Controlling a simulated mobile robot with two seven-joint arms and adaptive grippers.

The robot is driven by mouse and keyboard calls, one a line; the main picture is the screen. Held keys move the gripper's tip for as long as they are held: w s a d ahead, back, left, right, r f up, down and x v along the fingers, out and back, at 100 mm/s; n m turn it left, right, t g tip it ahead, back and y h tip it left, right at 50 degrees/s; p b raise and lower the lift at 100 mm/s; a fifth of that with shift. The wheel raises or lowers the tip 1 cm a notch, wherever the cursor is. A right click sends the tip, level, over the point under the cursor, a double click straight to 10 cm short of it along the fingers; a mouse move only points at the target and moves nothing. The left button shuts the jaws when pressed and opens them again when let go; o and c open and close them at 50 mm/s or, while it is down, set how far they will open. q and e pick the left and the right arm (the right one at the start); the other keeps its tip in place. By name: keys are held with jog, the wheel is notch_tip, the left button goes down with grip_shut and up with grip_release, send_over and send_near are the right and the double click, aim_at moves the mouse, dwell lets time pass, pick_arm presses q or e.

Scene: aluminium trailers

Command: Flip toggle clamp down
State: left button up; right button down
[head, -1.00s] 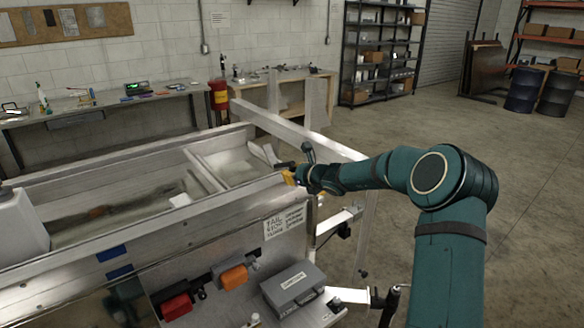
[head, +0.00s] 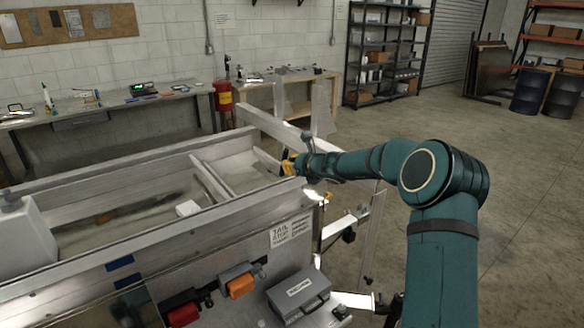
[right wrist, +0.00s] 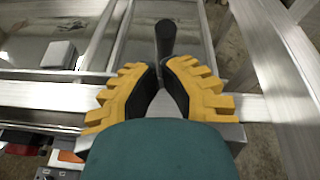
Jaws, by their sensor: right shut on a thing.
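The toggle clamp's dark handle (right wrist: 166,38) shows in the right wrist view, rising away between my fingers. My right gripper (right wrist: 162,80) has its yellow-backed fingers closed in on the near part of this handle, so its base is hidden. In the head view my right gripper (head: 289,166) is at the trailer's top rail, near the corner. The clamp cannot be made out there behind my gripper. My left gripper is not in view.
The aluminium trailer (head: 110,238) fills the left and centre. A grey box (head: 298,290), an orange light (head: 240,286) and a red light (head: 183,315) are on its end below the rail. A frame bar (right wrist: 285,75) stands close right of my gripper. Open floor lies to the right.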

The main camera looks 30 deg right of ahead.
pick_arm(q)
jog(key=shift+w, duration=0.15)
pick_arm(e)
jog(key=shift+w+r, duration=0.15)
jog(key=shift+w, duration=0.1)
dwell(0.4)
